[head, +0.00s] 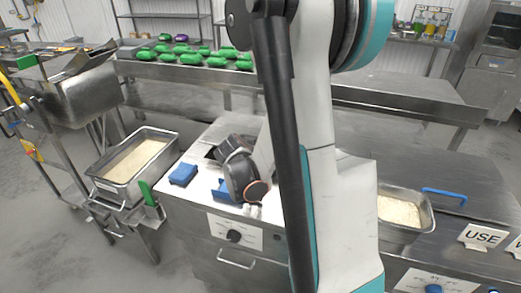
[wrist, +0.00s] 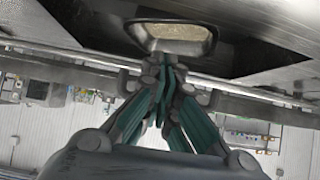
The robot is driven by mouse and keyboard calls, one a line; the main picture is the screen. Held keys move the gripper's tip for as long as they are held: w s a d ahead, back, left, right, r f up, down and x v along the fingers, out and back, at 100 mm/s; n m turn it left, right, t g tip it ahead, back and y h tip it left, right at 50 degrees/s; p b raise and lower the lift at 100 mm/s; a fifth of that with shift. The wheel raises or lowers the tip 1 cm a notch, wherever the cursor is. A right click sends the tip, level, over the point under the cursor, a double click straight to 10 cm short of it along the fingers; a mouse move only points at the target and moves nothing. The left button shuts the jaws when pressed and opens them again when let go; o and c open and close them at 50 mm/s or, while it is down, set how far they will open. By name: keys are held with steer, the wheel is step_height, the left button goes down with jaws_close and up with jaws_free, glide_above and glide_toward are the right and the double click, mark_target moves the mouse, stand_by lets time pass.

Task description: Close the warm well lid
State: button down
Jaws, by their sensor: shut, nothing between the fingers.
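The warm well is a steel pan of rice (head: 425,222) set in the counter at the right of the head view, and its rice is exposed. A flat steel lid (head: 465,212) with a blue bar handle (head: 445,194) appears to lie to the right of the pan, leaving it open. My gripper (wrist: 168,78) is shut and empty in the wrist view. Its fingertips are just below a rice pan (wrist: 172,46) in that picture; I cannot tell the gap. In the head view my arm covers the middle, and I cannot make out the fingers.
A rice tray (head: 170,150) stands on a cart at left. Blue blocks (head: 183,174) sit on the counter left of my arm. A "USE" sign (head: 483,236) stands right of the well. A bench (head: 150,70) with green items is behind.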

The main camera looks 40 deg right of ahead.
steer(key=shift+s+a+f+b, duration=0.1)
steer(key=shift+a+f+b, duration=0.1)
steer(key=shift+f+b, duration=0.45)
steer(key=shift+s+a+f+b, duration=0.1)
steer(key=shift+a+f+b, duration=0.1)
steer(key=shift+f, duration=0.7)
steer(key=shift+d, duration=0.1)
